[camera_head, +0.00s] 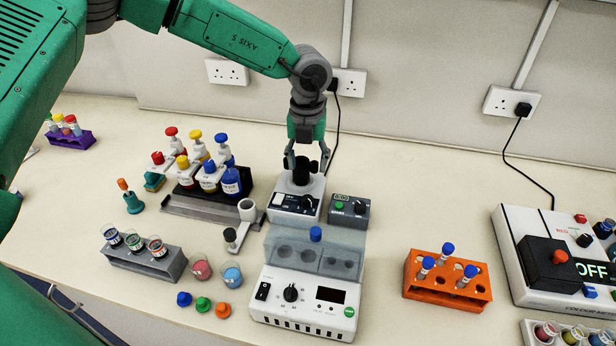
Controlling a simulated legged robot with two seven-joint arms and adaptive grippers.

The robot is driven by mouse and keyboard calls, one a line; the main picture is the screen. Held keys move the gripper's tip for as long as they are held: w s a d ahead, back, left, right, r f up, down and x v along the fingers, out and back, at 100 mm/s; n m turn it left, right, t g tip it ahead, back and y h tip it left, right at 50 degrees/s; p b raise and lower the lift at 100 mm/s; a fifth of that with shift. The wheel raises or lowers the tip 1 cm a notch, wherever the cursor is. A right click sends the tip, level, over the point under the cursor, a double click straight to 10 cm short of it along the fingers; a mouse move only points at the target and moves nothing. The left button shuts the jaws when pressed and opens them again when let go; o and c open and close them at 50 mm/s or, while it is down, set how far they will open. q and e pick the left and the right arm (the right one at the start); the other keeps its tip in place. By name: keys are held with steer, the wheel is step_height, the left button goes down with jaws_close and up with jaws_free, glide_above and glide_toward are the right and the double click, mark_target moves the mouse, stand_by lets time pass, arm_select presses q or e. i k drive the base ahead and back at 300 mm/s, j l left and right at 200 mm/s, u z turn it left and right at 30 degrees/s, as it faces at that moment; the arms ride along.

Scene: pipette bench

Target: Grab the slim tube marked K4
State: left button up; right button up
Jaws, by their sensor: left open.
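Slim clear tubes with blue caps stand in an orange rack (447,293) at the right: one at the back (447,250), one at the front left (427,264) and one at the front right (468,273). Another blue cap (316,234) shows at the lidded white block unit (303,303) in the middle. No K4 marking can be read on any tube. My left gripper (305,163) points down, open, over the black cup (301,175) of a small white mixer, well left of and behind the orange rack. No tube shows between its fingers. My right gripper is out of view.
A bottle rack (178,207) stands left of the mixer. A grey rack (147,262), two beakers and loose caps lie at the front left. A small grey box (349,210) is beside the mixer. A white instrument (510,265) stands at the right. The bench behind the orange rack is clear.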

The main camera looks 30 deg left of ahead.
mark_target(448, 249)
steer(key=k, duration=1.5)
